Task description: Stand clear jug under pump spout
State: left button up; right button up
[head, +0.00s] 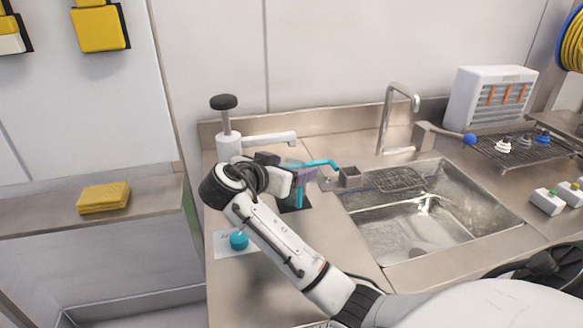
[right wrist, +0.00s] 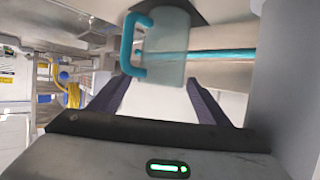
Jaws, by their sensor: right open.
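The clear jug has a teal handle and shows in the right wrist view (right wrist: 176,45), just ahead of my right gripper's fingertips (right wrist: 160,84). The two fingers stand apart, with a gap between them. In the head view, the teal handle of the jug (head: 299,196) shows beside my right gripper (head: 305,176), which hides most of the jug. The pump (head: 229,148) stands at the back left of the counter, with a black knob on top. Its white spout (head: 270,138) points right, above and behind the gripper. My left gripper is out of view.
A dark mat (head: 291,208) lies beneath the gripper. A teal cap (head: 239,240) rests on a white card at front left. The steel sink (head: 420,225) with a tall tap (head: 386,118) is to the right. A teal bar (head: 322,162) shows near the jug.

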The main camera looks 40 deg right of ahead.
jog(key=v, duration=1.1)
jog(key=shift+a+b, duration=0.2)
jog(key=shift+b, duration=0.2)
